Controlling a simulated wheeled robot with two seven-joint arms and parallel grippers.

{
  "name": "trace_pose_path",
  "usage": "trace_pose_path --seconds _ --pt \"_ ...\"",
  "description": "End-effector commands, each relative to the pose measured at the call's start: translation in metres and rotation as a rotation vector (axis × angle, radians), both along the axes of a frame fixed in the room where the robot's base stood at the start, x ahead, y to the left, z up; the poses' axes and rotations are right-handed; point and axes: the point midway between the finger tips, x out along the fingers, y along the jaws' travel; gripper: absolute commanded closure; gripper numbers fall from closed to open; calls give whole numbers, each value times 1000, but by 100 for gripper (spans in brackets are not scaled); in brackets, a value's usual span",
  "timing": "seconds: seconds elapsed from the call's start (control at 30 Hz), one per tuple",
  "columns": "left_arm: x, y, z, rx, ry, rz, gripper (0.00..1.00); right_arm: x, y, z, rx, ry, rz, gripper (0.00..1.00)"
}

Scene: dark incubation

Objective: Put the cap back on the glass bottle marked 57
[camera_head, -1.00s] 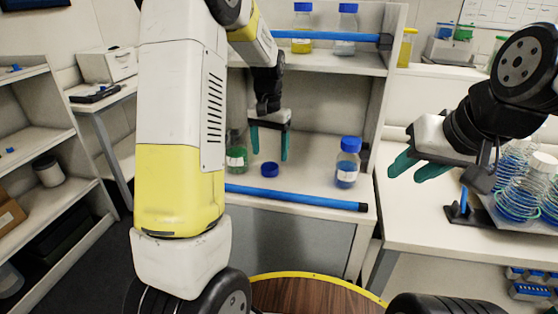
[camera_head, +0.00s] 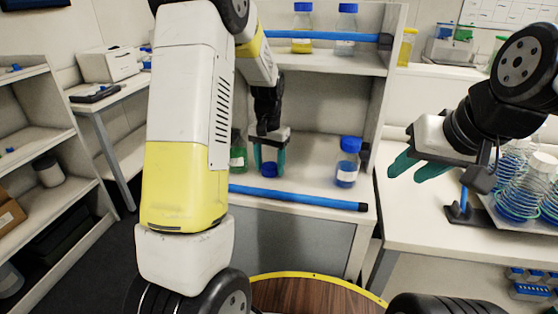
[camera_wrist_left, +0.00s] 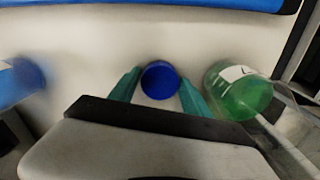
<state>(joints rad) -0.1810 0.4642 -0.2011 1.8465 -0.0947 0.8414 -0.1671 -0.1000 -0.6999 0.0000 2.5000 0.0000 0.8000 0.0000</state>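A loose blue cap (camera_head: 270,170) lies on the lower shelf board. My left gripper (camera_head: 269,168) points down over it, open, with its teal fingers on either side of the cap. In the left wrist view the cap (camera_wrist_left: 160,80) sits between the fingertips, with no clear grip on it. An uncapped glass bottle with green content (camera_head: 238,157) stands just left of the gripper, partly hidden by my arm. It shows right of the fingers in the left wrist view (camera_wrist_left: 240,92); its label number is unreadable. My right gripper (camera_head: 418,168) is open and empty, above the right bench.
A blue-capped bottle (camera_head: 347,163) stands to the right on the same board. A blue bar (camera_head: 300,198) runs along the shelf's front edge. The upper shelf (camera_head: 325,62) holds more bottles. Flasks (camera_head: 520,190) stand on the right bench. The board between gripper and capped bottle is clear.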

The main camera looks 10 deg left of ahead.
Motion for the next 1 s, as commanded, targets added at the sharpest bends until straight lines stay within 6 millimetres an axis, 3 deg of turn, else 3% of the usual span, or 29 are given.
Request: trace_pose_path --seconds 0.03,0.2,0.57,0.87,1.0 --pt "0 0 0 0 0 0 56 0 0 0 0 0 0 64" --pt "0 0 0 0 0 0 89 0 0 0 0 0 0 64" --pt "0 0 5 0 -2 0 90 0 0 0 0 0 0 64" --pt "0 0 39 -1 -3 0 90 0 0 0 0 0 0 64" --pt "-32 -2 40 -1 -1 -2 90 0 0 0 0 0 0 64"
